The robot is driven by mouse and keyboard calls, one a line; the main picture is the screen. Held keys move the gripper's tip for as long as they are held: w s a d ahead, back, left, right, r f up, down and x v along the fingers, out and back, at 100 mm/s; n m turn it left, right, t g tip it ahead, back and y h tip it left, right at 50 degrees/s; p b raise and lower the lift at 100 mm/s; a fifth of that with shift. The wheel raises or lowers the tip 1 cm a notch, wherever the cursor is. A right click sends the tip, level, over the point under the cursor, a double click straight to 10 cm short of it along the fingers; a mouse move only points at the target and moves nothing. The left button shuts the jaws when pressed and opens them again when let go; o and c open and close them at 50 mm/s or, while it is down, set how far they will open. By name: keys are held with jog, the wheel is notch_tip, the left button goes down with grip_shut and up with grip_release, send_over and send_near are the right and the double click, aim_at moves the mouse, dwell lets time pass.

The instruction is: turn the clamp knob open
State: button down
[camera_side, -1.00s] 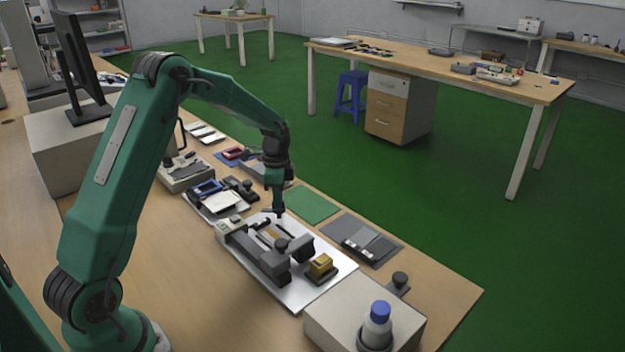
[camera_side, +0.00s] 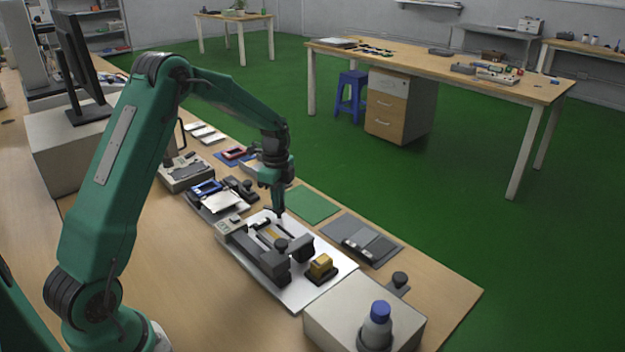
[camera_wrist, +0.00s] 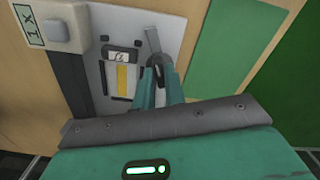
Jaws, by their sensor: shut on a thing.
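The test fixture stands on a white plate (camera_side: 330,284) on the bench, with a long dark grey block (camera_side: 262,259) along its near side. My gripper (camera_side: 279,214) points down at the far edge of this plate. In the wrist view my gripper (camera_wrist: 158,66) has its two green fingers closed together at the dark end of a grey bar-shaped handle, which I take as the clamp knob (camera_wrist: 152,40). The handle sticks out beyond the fingertips, slightly tilted. The fingers hide its lower end. Left of them, a yellow strip (camera_wrist: 123,78) lies in a white holder between dark clips.
A brass-coloured block (camera_side: 320,265) sits at the plate's right end. A green mat (camera_side: 312,204) and a grey tray (camera_side: 362,240) lie behind the plate. A pale box carries a blue-capped bottle (camera_side: 378,322) at the front right. Several devices crowd the bench left of the fixture.

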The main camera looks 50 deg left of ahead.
jog(key=shift+m, duration=2.3)
jog(key=c, duration=1.6)
grip_release()
jog(key=shift+r, duration=0.15)
